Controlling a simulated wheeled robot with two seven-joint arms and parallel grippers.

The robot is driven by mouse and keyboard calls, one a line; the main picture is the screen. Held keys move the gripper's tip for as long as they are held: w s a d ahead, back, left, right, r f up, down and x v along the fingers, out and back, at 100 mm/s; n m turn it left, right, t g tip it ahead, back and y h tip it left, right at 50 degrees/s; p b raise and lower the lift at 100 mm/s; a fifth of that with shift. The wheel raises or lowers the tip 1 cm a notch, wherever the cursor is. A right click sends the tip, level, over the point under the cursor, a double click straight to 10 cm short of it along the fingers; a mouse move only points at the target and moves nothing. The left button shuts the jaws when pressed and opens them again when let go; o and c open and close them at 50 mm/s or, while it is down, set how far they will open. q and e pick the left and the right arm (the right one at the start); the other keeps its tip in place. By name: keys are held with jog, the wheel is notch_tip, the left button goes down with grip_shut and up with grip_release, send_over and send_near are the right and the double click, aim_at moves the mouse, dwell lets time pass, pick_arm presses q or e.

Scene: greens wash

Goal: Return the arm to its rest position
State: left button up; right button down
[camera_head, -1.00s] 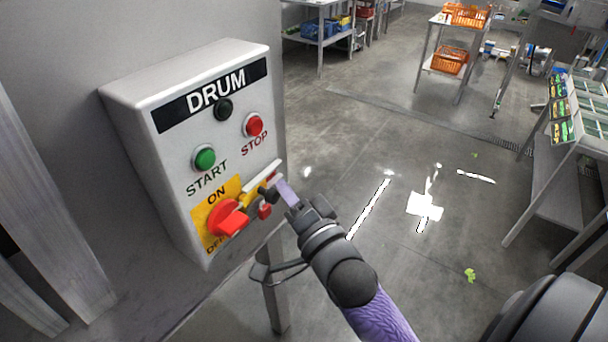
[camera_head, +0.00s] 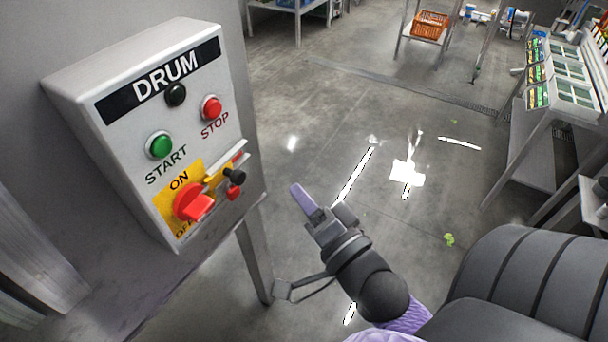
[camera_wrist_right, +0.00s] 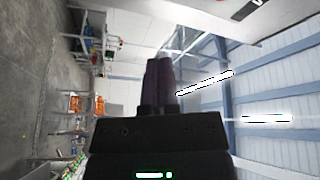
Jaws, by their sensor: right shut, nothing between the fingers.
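My right gripper (camera_head: 303,199) is in the middle of the head view, to the right of the DRUM control box and apart from it. Its purple fingers are shut with nothing between them; they also show together in the right wrist view (camera_wrist_right: 160,82). The white DRUM control box (camera_head: 150,130) is at the left, with a green START button (camera_head: 159,145), a red STOP button (camera_head: 211,107) and a red rotary switch (camera_head: 193,203) on a yellow ON/OFF plate. A black knob (camera_head: 235,177) sticks out near the switch. My left gripper is not in view.
A metal post (camera_head: 254,260) stands below the box. A bench with green trays (camera_head: 570,75) is at the right. A shelf with an orange basket (camera_head: 430,24) stands at the back. Green scraps (camera_head: 449,239) lie on the floor, whose middle is clear.

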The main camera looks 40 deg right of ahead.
dwell(0.4)
jog(key=s+a+f+n+g+b, duration=0.1)
jog(key=s+f+n+g+b, duration=0.15)
jog(key=f, duration=0.95)
jog(key=s+a+f+n+g+b, duration=0.15)
jog(key=f+g, duration=0.25)
jog(key=f, duration=0.7)
jog(key=s+f+n+g+b, duration=0.1)
jog(key=f+n+g+b, duration=0.2)
jog(key=f, duration=0.9)
jog(key=s+f+n+g+b, duration=0.4)
jog(key=s+f+n+g, duration=0.4)
jog(key=s+f, duration=1.1)
jog(key=s+g, duration=0.1)
jog(key=s, duration=0.1)
jog(key=shift+s+d+n+g, duration=0.3)
jog(key=shift+d+n+g, duration=0.05)
jog(key=shift+n, duration=0.05)
jog(key=shift+f, duration=0.1)
